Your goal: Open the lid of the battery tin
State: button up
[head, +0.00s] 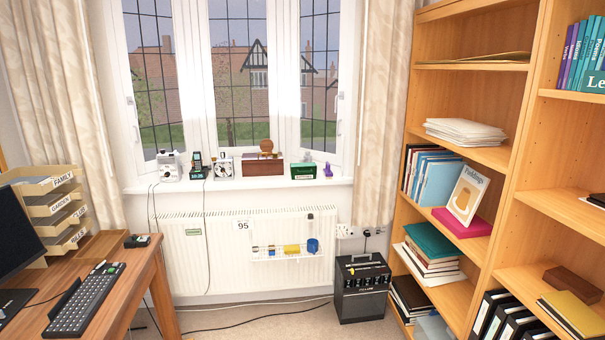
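A small dark green box (303,171) with a pale label on its front stands on the windowsill, right of centre. It may be the battery tin, but the label is too small to read. Small dark items show at its top; I cannot tell whether a lid is open or shut. My gripper is not in view.
A brown wooden box (263,168) stands left of the green box, and a purple item (328,170) close to its right. The radiator (190,260) is below the sill. A desk (110,300) is at left, a black amplifier (361,290) on the floor, and a bookcase (497,157) at right.

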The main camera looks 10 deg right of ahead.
aim_at(296, 168)
jog(key=i+z, duration=0.1)
jog(key=i, duration=0.5)
jog(key=i+z, duration=0.1)
jog(key=i, duration=0.55)
jog(key=i+z, duration=0.1)
jog(key=i, duration=0.5)
jog(key=i+j+z, duration=0.15)
jog(key=i, duration=0.5)
jog(key=i+j+z, duration=0.1)
jog(key=i, duration=0.5)
